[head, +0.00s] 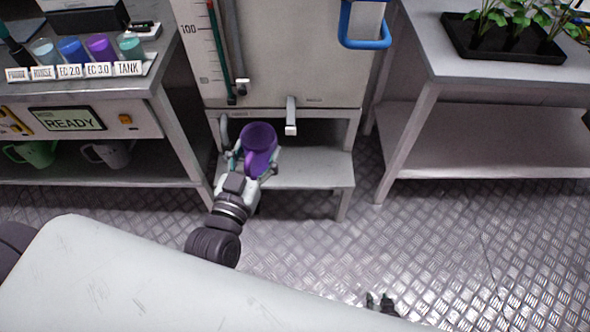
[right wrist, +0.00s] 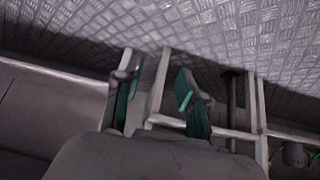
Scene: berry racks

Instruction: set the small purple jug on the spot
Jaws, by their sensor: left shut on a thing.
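The small purple jug (head: 262,140) is in my left gripper (head: 252,160), its open top facing up toward the head camera. The left gripper is shut on it. The jug is over the left part of a low grey step (head: 315,172) under the tank, to the left of the tank's tap (head: 291,118). I cannot tell whether the jug touches the step. No marked spot can be made out. My right gripper (head: 381,303) shows at the bottom edge of the head view; in the right wrist view (right wrist: 157,95) its teal-padded fingers are apart and empty.
A white tank (head: 290,65) with a level scale stands above the step. On the right, a table (head: 450,62) bears a plant tray (head: 460,45).

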